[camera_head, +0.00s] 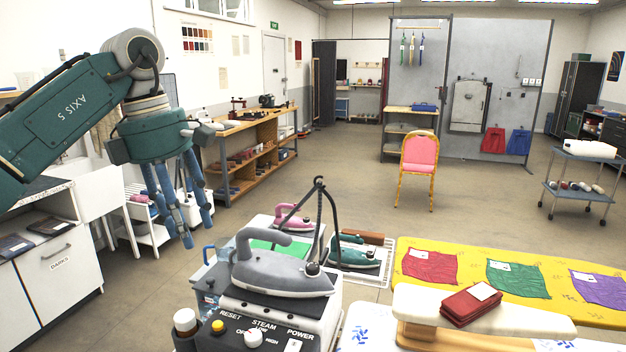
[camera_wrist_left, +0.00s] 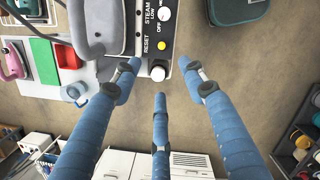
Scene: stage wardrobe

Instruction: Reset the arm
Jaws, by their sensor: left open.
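My left arm comes in from the left in the head view, green and marked AXIS 5. My left gripper (camera_head: 178,200) hangs from it with its blue fingers pointing down. The fingers are spread and empty, in the air to the left of the steam iron station. In the left wrist view the gripper (camera_wrist_left: 160,95) shows three blue fingers apart with nothing between them. Beyond them are the floor and the control panel (camera_wrist_left: 157,30) with RESET and STEAM labels. My right gripper is in neither view.
A grey iron (camera_head: 280,265) stands on the steam station at front centre. Pink (camera_head: 292,217) and teal (camera_head: 352,252) irons are behind it. A yellow-covered table (camera_head: 560,305) with folded cloths is at right. White cabinets (camera_head: 60,265) are at left. Open floor lies beyond.

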